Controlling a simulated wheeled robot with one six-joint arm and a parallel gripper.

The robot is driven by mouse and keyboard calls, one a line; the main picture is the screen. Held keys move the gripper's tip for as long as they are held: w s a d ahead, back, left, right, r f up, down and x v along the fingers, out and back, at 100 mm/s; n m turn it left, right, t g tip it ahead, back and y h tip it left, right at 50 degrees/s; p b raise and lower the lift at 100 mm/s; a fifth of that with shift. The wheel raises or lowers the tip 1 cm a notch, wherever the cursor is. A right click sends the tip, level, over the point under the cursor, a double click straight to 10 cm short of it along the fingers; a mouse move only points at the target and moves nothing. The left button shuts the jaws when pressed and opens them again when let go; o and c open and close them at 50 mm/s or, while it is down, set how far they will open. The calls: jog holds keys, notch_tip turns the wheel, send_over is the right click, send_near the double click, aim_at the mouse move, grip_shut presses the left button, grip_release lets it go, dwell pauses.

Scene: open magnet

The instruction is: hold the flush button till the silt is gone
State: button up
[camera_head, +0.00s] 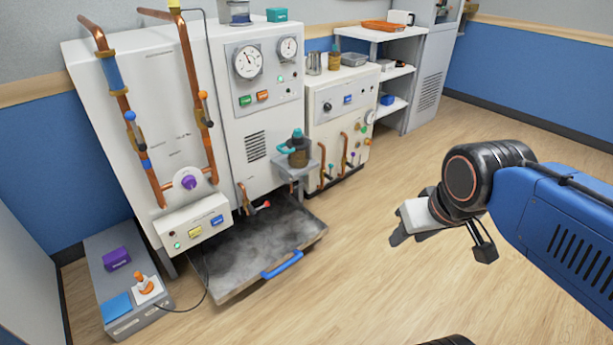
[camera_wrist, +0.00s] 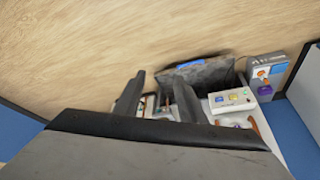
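A white control box (camera_head: 196,226) on the front of the large cabinet has a yellow button (camera_head: 195,232), a blue button (camera_head: 217,220) and a small green light. Their labels are too small to read, so I cannot tell which is the flush button. Below it, a pulled-out tray (camera_head: 312,240) with a blue handle (camera_head: 282,264) holds patchy dark grey silt (camera_head: 250,245). My gripper (camera_head: 398,238) is to the right of the tray, well apart from it. In the wrist view my gripper (camera_wrist: 158,82) has its two fingers apart with nothing gripped; the control box (camera_wrist: 232,99) lies beyond, to the right.
A low grey console (camera_head: 125,290) with an orange joystick (camera_head: 146,284) stands left of the tray. Copper pipes (camera_head: 190,80) run down the cabinet front. A bottle on a small stand (camera_head: 297,165) juts out above the tray's right. The wooden floor right of the tray is clear.

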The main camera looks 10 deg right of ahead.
grip_shut()
dwell(1.9)
